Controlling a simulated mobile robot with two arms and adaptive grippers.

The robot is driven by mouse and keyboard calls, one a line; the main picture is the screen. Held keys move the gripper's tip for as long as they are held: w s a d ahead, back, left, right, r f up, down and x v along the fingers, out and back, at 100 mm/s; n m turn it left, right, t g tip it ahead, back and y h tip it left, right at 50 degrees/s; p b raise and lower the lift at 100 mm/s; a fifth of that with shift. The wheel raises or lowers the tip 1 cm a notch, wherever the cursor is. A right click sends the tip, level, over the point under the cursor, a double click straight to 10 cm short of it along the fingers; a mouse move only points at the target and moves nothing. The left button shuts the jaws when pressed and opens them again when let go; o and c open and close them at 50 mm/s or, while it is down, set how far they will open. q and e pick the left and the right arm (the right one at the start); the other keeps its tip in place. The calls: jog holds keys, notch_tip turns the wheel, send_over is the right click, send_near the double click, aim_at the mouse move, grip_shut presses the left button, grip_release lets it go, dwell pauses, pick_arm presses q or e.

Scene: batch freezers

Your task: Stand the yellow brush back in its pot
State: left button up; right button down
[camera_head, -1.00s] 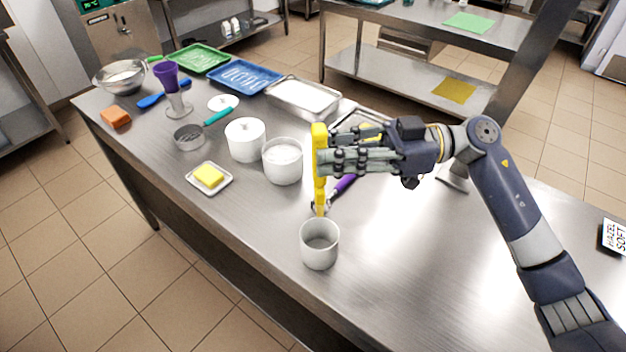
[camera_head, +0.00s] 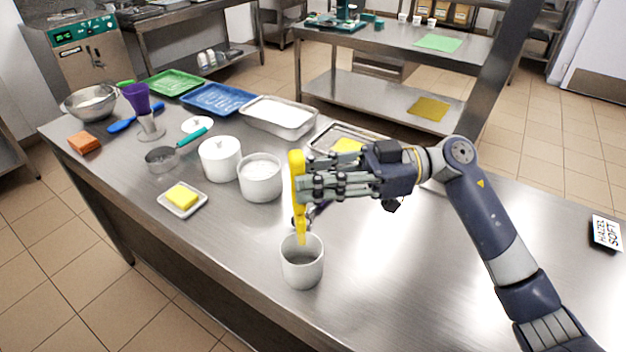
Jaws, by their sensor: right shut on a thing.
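The yellow brush (camera_head: 301,222) is upright in the grasp of my right gripper (camera_head: 306,187), whose fingers close around its middle. The pot (camera_head: 302,270) is a plain light-grey cup standing on the steel table directly below. The brush's lower end overlaps the pot's open mouth in the picture, at about rim level. I cannot tell how far inside it is. My left gripper is not in view.
A white tub of white contents (camera_head: 260,180) and a lidded white pot (camera_head: 219,160) stand behind and left. A butter dish (camera_head: 182,200) is further left. A purple-handled tool lies partly hidden behind the brush.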

notch_tip(320, 180, down, 8)
jog(key=b, duration=0.2)
dwell(0.6)
jog(key=shift+r, duration=0.1)
jog(key=c, duration=1.4)
grip_release()
jog(key=shift+o, duration=0.2)
jog(key=shift+d, duration=0.1)
jog(key=w+d, duration=0.2)
jog(key=d, duration=0.9)
jog(key=shift+d, duration=0.4)
jog(key=shift+r, duration=0.1)
